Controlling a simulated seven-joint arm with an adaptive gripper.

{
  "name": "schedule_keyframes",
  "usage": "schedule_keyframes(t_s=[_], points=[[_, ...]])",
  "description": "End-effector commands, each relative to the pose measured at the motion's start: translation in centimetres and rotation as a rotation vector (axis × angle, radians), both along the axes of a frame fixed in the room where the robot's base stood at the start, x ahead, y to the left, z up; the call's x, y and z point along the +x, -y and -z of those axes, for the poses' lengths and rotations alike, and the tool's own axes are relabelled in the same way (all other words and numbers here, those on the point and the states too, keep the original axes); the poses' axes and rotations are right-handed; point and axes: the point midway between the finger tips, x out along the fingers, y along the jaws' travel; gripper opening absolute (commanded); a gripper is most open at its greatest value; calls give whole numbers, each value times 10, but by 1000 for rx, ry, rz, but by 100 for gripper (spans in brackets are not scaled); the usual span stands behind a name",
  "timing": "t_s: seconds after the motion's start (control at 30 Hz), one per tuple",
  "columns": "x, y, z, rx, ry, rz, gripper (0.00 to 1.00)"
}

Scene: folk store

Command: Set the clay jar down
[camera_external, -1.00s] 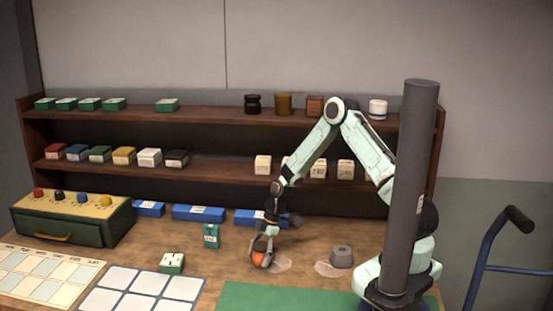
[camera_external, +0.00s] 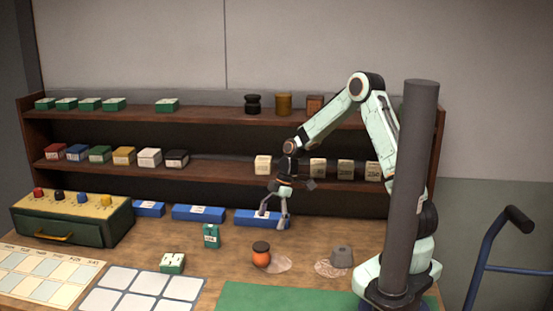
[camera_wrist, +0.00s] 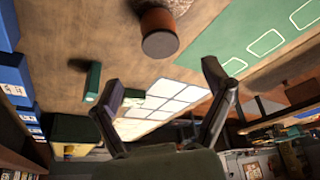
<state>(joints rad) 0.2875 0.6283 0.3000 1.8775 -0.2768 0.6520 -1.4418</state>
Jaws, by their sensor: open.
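The clay jar (camera_external: 261,253) is small, orange and round with a dark lid. It stands upright on the wooden table, at the left edge of a pale, roundish patch (camera_external: 278,264). In the wrist view the jar (camera_wrist: 160,32) shows from above near the top middle, apart from the fingers. My gripper (camera_external: 272,221) is open and empty, raised above and behind the jar, in front of a blue box. In the wrist view its two fingers (camera_wrist: 162,88) are spread wide with nothing between them.
A grey weight-like block (camera_external: 342,256) sits on a second pale patch to the right. A green box (camera_external: 211,236) stands to the left. Blue boxes (camera_external: 198,212) line the shelf foot. A white grid card (camera_external: 140,290) and green mat (camera_external: 290,298) lie in front.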

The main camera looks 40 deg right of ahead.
Motion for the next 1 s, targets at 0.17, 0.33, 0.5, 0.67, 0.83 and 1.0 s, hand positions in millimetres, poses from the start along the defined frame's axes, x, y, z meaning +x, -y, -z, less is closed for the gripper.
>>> schedule_keyframes(t_s=[0.17, 0.33, 0.5, 0.67, 0.83, 1.0], points=[[0, 5, -11, -1, 0, 0, 80], [-10, 7, -23, -32, -23, 47, 80], [-64, 22, -74, -173, -124, 345, 80], [-145, 39, -119, -279, -218, 805, 80], [-216, 49, -134, -289, -293, 1208, 80], [-248, 52, -133, -276, -339, 1403, 80]])
